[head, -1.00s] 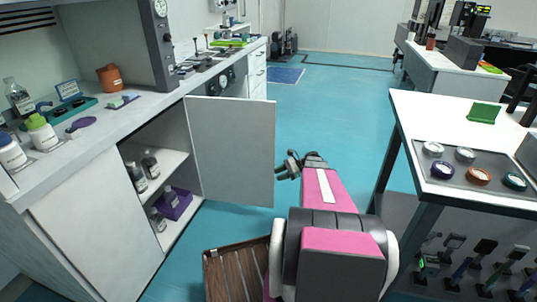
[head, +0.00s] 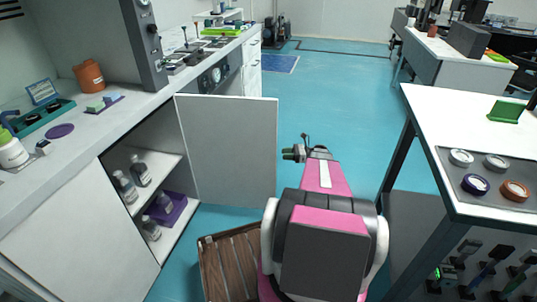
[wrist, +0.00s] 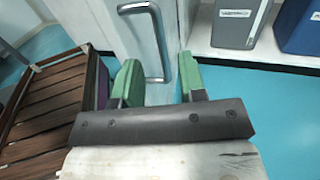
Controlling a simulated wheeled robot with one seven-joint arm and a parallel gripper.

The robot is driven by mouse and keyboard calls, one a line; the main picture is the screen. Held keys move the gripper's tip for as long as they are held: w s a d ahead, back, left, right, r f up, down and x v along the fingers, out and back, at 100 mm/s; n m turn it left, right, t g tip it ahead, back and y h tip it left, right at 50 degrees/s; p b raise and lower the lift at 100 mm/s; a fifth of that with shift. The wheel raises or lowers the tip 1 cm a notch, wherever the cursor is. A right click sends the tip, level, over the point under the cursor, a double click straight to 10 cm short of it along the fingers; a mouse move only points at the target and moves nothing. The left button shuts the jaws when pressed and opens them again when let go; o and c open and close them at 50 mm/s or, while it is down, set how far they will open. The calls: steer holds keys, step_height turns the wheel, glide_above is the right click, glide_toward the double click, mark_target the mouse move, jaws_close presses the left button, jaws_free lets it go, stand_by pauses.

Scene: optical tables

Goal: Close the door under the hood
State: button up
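The cabinet door under the hood (head: 230,150) is a plain light grey panel. It stands wide open in the head view, swung out to the right of the cabinet opening. Inside the cabinet (head: 158,165) are shelves with several bottles and a purple bin (head: 172,207). In the wrist view my gripper (wrist: 158,80) is open with green finger pads. A silver bar handle (wrist: 148,38) on a white panel, apparently the door, lies ahead between the fingers, not gripped.
A wooden slatted crate (head: 228,262) stands on the floor left of my arm; it also shows in the wrist view (wrist: 40,105). A white table (head: 455,115) stands at right. Grey (wrist: 240,22) and blue (wrist: 300,25) bins show in the wrist view. Blue floor is clear beyond the door.

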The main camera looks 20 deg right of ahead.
mark_target(269, 155)
steer(key=x, duration=0.8)
steer(key=shift+w+a, duration=0.1)
steer(key=shift+a, duration=0.3)
jaws_close()
